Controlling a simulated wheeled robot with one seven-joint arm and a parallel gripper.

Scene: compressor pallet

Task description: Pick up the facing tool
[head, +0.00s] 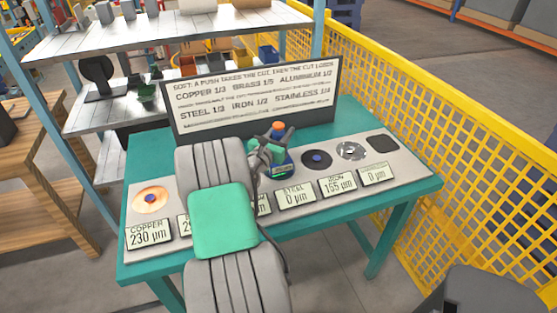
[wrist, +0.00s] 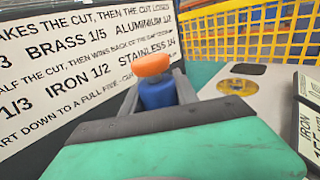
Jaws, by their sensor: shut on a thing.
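The facing tool (head: 281,165) has a blue body and an orange top, and it is upright over the grey plate near the STEEL display. It also shows in the wrist view (wrist: 157,94), with the orange knob above the blue part. My gripper (head: 268,151) is shut on its upper part, with a grey finger on each side in the wrist view. The tool's lower end is hidden in the wrist view. I cannot tell whether its base touches the plate or a disc there.
The plate (head: 205,228) on the teal table (head: 350,115) carries a copper disc (head: 151,199), other discs and readout displays. My arm hides some of them. A lettered board (head: 255,100) stands behind. A yellow mesh fence (head: 430,130) runs along the right; shelves (head: 130,40) stand back left.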

